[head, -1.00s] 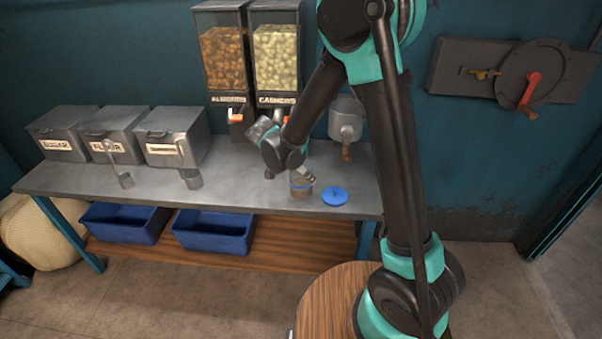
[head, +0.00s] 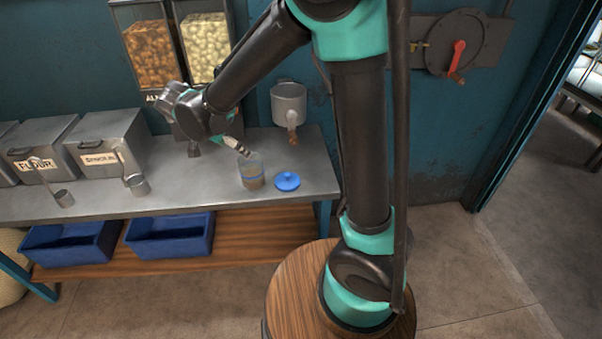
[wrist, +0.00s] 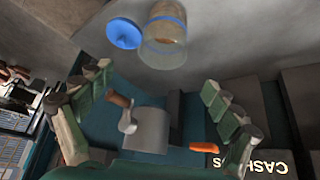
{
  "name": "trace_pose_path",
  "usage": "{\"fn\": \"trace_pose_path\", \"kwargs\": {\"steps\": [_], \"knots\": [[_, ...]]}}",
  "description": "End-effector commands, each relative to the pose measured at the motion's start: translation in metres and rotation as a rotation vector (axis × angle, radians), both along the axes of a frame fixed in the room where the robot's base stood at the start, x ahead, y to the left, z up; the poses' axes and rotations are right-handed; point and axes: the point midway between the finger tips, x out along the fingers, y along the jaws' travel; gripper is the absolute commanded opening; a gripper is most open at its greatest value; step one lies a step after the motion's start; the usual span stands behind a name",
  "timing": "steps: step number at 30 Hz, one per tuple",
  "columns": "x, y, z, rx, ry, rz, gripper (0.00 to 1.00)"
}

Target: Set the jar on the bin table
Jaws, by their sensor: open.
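The jar (head: 252,172) is clear glass with a blue band and brownish contents low inside. It stands upright on the grey metal bin table (head: 210,197), near its right end, and its top is uncovered. The blue lid (head: 287,181) lies on the table just right of it. My gripper (head: 243,149) is just above and left of the jar in the head view. In the wrist view my gripper (wrist: 160,112) has its fingers spread wide with nothing between them. The jar (wrist: 164,38) shows there beyond the fingers, apart from them, beside the lid (wrist: 124,33).
Steel bins (head: 108,143) with scoops stand at the table's left. Nut dispensers (head: 206,45) and a metal grinder cup (head: 289,104) are on the back wall. Blue trays (head: 170,235) sit on the shelf below. The table's front middle is clear.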

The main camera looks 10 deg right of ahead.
Motion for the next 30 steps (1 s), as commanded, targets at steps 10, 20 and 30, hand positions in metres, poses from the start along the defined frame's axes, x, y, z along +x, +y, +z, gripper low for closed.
{"fn": "trace_pose_path", "kwargs": {"steps": [10, 20, 30], "knots": [[-0.032, -0.146, -0.019, 0.063, 0.206, 0.274, 0.91], [-0.111, -0.245, -0.052, 0.119, 0.228, 0.619, 0.91], [-0.150, -0.269, -0.070, 0.092, 0.173, 0.789, 0.91]]}}
